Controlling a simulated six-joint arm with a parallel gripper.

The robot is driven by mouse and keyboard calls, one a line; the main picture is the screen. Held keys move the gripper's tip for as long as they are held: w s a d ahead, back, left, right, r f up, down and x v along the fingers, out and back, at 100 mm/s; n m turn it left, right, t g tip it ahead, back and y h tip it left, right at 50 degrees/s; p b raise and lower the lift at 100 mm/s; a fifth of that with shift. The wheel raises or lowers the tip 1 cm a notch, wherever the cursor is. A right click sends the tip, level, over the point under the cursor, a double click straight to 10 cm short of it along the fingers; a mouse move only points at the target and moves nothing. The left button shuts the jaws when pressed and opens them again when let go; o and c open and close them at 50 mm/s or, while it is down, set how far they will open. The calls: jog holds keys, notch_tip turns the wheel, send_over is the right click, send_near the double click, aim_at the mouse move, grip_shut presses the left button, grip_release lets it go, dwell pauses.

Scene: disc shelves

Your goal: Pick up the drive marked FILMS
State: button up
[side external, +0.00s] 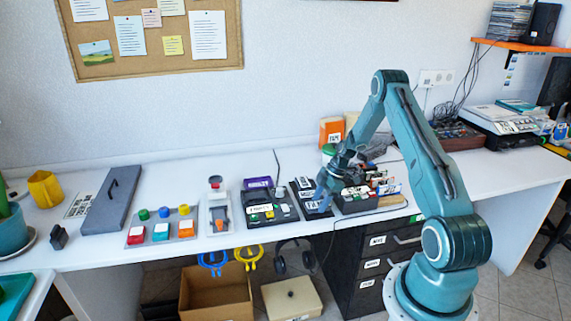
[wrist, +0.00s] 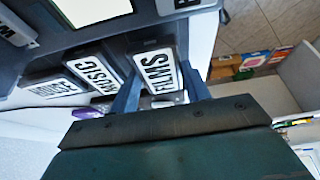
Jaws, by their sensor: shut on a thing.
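The drive marked FILMS (wrist: 158,70) is a dark block with a white label, seen in the wrist view between the two blue fingers of my gripper (wrist: 160,94). The fingers are shut on it, one on each side. Drives marked MUSIC (wrist: 95,73) and another with a label I cannot read surely (wrist: 52,89) stand in a row to its left, apart from it. In the side external view my gripper (side external: 323,197) is low over the dark drive holder (side external: 300,184) on the desk. The FILMS drive cannot be made out there. I cannot tell whether it is clear of its slot.
A black tray with small coloured items (side external: 268,208) is left of my gripper. A dark rack of upright items (side external: 358,202) is close on the right.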

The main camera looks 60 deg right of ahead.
aim_at(320, 203)
notch_tip(320, 203, up, 19)
jog(key=shift+f, duration=0.2)
dwell(0.3)
dwell(0.5)
